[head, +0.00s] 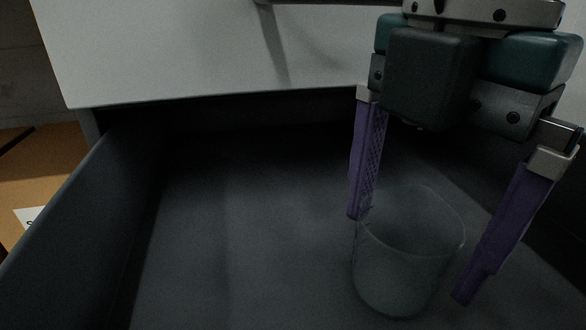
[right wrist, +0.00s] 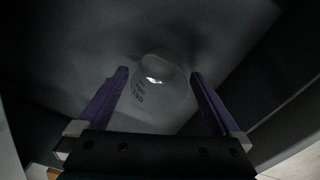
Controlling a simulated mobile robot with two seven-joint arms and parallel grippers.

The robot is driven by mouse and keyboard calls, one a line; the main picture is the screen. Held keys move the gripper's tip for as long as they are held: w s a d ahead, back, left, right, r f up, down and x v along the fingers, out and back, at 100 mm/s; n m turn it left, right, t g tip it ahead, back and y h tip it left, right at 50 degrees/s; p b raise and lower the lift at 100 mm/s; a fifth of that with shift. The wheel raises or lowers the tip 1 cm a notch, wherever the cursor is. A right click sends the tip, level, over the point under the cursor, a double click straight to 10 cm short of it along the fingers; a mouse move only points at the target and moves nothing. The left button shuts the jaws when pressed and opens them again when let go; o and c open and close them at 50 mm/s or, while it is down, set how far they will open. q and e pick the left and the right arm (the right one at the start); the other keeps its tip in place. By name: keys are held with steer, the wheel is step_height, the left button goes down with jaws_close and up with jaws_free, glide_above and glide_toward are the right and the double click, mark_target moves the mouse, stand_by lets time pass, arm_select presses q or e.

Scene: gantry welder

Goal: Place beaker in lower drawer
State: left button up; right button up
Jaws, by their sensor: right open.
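The clear glass beaker (head: 408,262) stands upright on the floor of the open dark drawer (head: 235,235), toward its right side in the head view. My right gripper (head: 410,258) is open, with its purple fingers on either side of the beaker. The left finger is close to the beaker's rim, and a gap shows at the right finger. In the right wrist view the beaker (right wrist: 158,88) with dark markings lies between and beyond the spread fingertips (right wrist: 160,76). My left gripper is not in view.
A light grey drawer front or panel (head: 200,50) overhangs the back of the open drawer. The drawer's left side wall (head: 75,210) rises beside a tan box-like surface (head: 60,155). The drawer floor left of the beaker is clear.

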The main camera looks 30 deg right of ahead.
step_height(320, 180, up, 11)
steer(key=p, duration=0.7)
steer(key=shift+f+p, duration=0.2)
steer(key=shift+p, duration=0.1)
steer(key=shift+s, duration=0.1)
